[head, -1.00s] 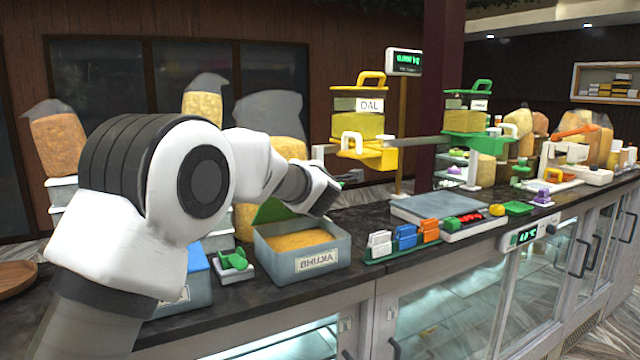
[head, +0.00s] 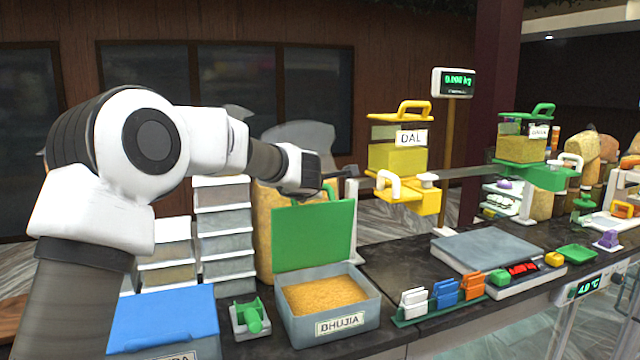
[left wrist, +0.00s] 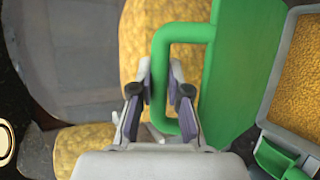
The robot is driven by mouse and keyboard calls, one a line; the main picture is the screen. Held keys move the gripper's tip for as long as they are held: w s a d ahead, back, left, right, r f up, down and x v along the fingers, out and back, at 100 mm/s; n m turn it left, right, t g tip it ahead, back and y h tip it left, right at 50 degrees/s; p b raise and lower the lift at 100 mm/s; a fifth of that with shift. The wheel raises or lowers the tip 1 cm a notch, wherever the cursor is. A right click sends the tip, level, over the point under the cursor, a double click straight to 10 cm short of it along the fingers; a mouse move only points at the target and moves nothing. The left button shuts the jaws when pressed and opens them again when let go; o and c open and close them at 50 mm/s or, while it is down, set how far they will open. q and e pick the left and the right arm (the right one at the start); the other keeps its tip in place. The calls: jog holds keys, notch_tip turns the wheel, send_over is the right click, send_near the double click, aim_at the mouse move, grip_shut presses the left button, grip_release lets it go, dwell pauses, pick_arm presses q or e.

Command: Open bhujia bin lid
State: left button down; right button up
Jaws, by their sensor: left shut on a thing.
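The bhujia bin (head: 335,328) is a grey box labelled BHUJIA on the counter, full of yellow-orange bhujia (head: 320,292). Its green lid (head: 313,236) stands nearly upright at the bin's back edge, so the bin is open. In the left wrist view the lid (left wrist: 243,70) has a green loop handle (left wrist: 160,62). My left gripper (left wrist: 163,85) is shut on this handle. My right gripper is out of view.
A blue-lidded bin (head: 163,318) and a small tray with a green scoop (head: 250,316) stand left of the bhujia bin. Coloured clips (head: 443,293) and a scale (head: 487,250) are to the right. A yellow DAL dispenser (head: 398,158) hangs right of my gripper. Stacked boxes (head: 224,220) stand behind.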

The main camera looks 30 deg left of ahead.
pick_arm(q)
jog(key=shift+w, duration=0.1)
dwell(0.3)
jog(key=c, duration=1.4)
grip_release()
jog(key=shift+r, duration=0.1)
jog(key=shift+s, duration=0.2)
jog(key=v, duration=1.1)
jog(key=shift+s+d+r, duration=0.15)
jog(key=shift+s+r, duration=0.05)
jog(key=shift+s+r, duration=0.1)
